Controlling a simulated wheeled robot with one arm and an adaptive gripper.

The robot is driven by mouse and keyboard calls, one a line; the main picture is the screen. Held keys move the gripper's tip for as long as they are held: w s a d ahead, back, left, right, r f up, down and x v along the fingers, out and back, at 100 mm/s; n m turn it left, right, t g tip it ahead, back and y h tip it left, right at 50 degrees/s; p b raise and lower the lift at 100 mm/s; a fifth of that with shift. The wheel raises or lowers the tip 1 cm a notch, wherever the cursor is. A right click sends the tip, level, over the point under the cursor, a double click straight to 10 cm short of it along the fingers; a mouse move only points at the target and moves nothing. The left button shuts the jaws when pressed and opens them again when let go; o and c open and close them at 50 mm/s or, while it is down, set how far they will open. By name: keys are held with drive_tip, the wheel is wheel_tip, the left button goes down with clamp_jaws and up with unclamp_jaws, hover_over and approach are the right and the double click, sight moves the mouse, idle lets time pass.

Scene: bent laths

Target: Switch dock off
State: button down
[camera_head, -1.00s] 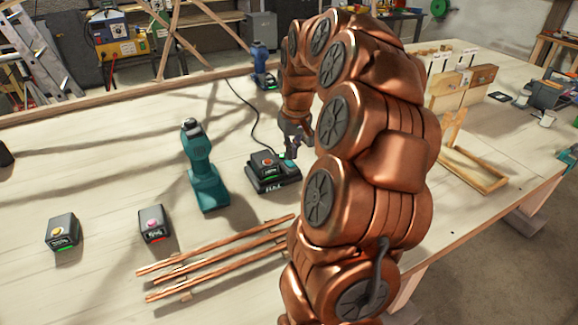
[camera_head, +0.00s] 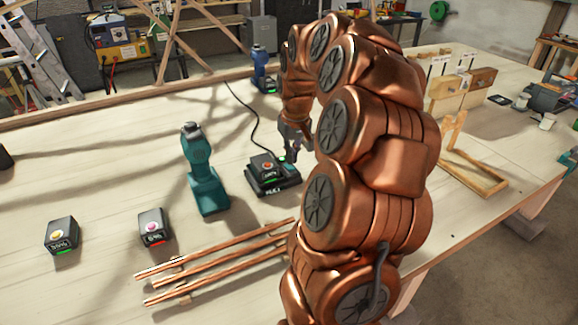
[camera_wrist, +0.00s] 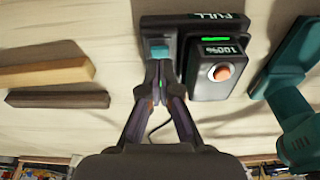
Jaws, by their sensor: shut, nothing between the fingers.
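The black dock (camera_head: 275,188) stands on the table with a battery (camera_head: 265,165) seated on it. In the wrist view the dock (camera_wrist: 150,28) reads FULL. The battery (camera_wrist: 216,85) there has an orange button, a green light bar and a 100% display. A teal switch (camera_wrist: 158,50) sits on the dock beside the battery. My gripper (camera_head: 293,158) is shut and empty, pointing down at the dock's right side. In the wrist view its fingertips (camera_wrist: 160,72) are at the teal switch's edge; I cannot tell if they touch. In the head view the switch is mostly hidden.
A teal drill (camera_head: 205,172) stands left of the dock. Two batteries (camera_head: 61,235) (camera_head: 153,228) and several laths (camera_head: 215,262) lie nearer. A wooden frame (camera_head: 470,170) lies right, a blue tool (camera_head: 262,70) behind. A cable (camera_head: 252,118) runs back from the dock.

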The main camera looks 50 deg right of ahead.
sight(291, 168)
drive_tip(key=shift+f+b, duration=0.65)
drive_tip(key=shift+f, duration=0.5)
idle(1.3)
drive_tip(key=shift+r, duration=0.2)
drive_tip(key=shift+r+p, duration=0.85)
drive_tip(key=shift+r, duration=2.5)
